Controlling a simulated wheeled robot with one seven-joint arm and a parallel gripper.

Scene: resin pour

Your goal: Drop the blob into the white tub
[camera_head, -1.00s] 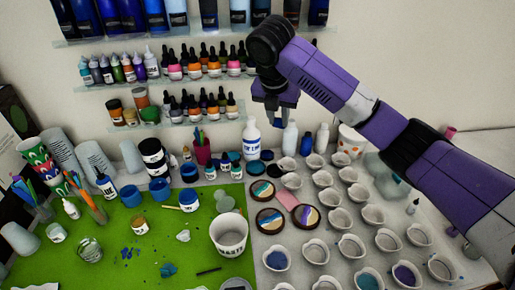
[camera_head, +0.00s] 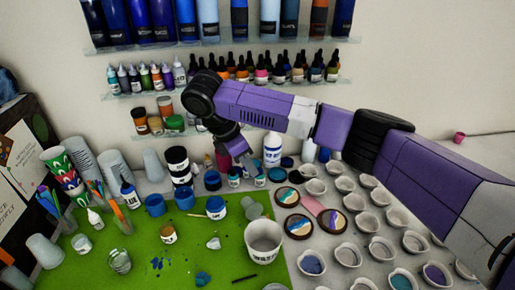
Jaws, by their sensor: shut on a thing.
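The white tub (camera_head: 264,252), with dark lettering on its front, stands open and upright at the right edge of the green mat. My gripper (camera_head: 251,170) points down above the back of the work surface, behind the tub and higher than it. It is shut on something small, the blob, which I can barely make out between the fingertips. Its shape is too small to tell, and small blue jars behind crowd the view there.
The green mat (camera_head: 120,215) holds blue jars (camera_head: 184,199), a clear cup (camera_head: 120,261) and blue splats. Right of the tub are painted round coasters (camera_head: 299,227) and rows of small white cups (camera_head: 347,254). A white bottle (camera_head: 272,149) stands behind. Shelves of bottles line the wall.

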